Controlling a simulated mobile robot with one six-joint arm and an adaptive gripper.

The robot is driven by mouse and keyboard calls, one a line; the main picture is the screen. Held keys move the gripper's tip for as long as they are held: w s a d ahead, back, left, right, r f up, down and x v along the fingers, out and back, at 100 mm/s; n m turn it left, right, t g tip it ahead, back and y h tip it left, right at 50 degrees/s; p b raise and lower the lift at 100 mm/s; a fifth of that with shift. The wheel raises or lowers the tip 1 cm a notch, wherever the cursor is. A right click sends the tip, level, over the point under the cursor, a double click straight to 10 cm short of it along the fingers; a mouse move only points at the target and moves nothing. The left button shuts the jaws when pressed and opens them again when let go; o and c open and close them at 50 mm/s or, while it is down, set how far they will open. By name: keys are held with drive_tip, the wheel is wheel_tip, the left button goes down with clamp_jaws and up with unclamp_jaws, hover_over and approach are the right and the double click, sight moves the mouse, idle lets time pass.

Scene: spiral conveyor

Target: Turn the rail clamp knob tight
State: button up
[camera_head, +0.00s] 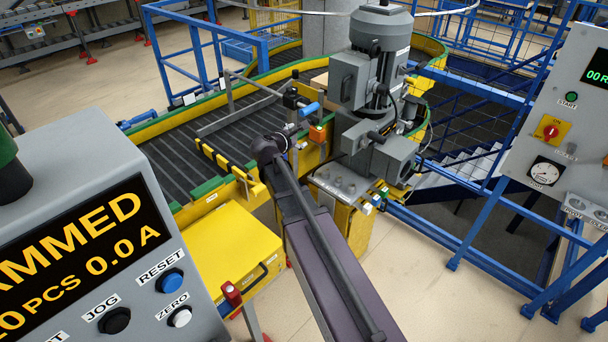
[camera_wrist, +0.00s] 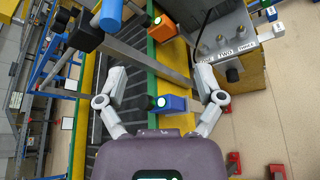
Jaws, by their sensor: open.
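A black clamp block (camera_head: 292,99) sits on the grey guide rail (camera_head: 238,112) at the conveyor's edge, with a blue cylinder (camera_head: 309,109) sticking out from it. I cannot tell for sure which is the clamp knob. My gripper (camera_wrist: 160,78) is open and empty, its fingers wide apart, short of these parts and to their right in the wrist view. In the head view my own arm mostly hides it.
An orange sensor box (camera_wrist: 163,29) with a green light and a blue sensor box (camera_wrist: 173,104) stand along the yellow conveyor wall close to my fingers. A large grey console (camera_head: 80,230) fills the head view's lower left.

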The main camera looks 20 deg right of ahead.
drive_tip(key=s+a+f+m+g+y, duration=0.1)
drive_tip(key=s+f+m+g+y, duration=0.2)
drive_tip(key=s+f+m, duration=0.4)
drive_tip(key=shift+s+f+m+g, duration=0.3)
drive_tip(key=shift+s+m+g, duration=0.55)
drive_tip(key=shift+s, duration=0.7)
drive_tip(key=shift+a, duration=0.1)
drive_tip(key=n+t, duration=1.2)
drive_tip(key=n, duration=1)
approach(292, 93)
drive_tip(key=shift+v, duration=1)
drive_tip(key=shift+r+m, duration=0.2)
drive_tip(key=shift+m, duration=0.05)
drive_tip(key=x, duration=1.3)
drive_tip(key=shift+w+f, duration=0.1)
drive_tip(key=shift+w, duration=0.3)
